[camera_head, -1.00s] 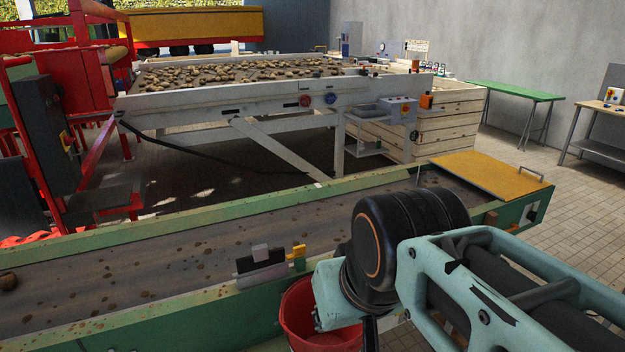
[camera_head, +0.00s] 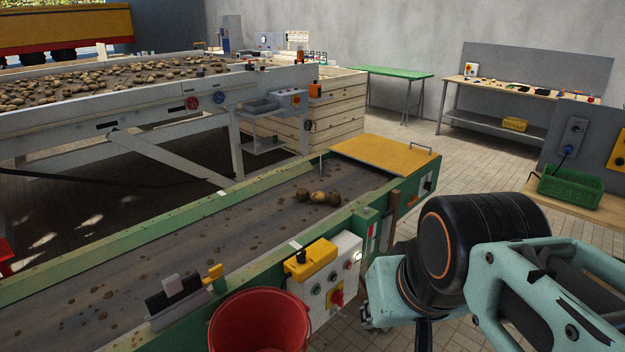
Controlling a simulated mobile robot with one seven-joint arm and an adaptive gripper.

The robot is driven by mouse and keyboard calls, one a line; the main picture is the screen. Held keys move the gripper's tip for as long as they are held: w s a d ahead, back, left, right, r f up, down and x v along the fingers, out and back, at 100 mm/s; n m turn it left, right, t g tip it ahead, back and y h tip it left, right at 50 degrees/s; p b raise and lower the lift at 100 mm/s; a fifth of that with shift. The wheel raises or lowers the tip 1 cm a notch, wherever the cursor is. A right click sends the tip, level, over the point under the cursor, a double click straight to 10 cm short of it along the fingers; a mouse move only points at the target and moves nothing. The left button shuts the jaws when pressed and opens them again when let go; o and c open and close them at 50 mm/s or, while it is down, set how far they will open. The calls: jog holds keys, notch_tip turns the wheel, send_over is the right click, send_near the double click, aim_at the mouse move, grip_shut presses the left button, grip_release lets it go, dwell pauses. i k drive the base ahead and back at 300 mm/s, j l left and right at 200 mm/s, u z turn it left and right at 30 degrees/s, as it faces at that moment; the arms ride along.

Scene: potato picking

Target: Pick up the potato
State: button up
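A pale tan potato (camera_head: 318,197) lies on the dark belt, near the belt's far right end. A darker brown lump (camera_head: 303,194) lies close on its left and another (camera_head: 334,199) on its right; both look like potatoes or clods. My teal and black arm fills the lower right of the view, in front of the conveyor and to the right of the lumps. My gripper's fingers do not show; only a dark part below the wrist joint is visible at the bottom edge.
The green-framed conveyor (camera_head: 262,227) ends under a yellow cover (camera_head: 382,157). A red bucket (camera_head: 259,322) and a white control box (camera_head: 338,275) with a yellow-topped unit (camera_head: 310,260) stand at its near side. A green crate (camera_head: 570,187) sits at the right.

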aim_at(316, 197)
jog(key=z, duration=1.65)
jog(key=u, duration=1.65)
jog(key=z, duration=0.5)
jog(key=i+z, duration=0.25)
jog(key=i, duration=1.8)
jog(key=u, duration=0.05)
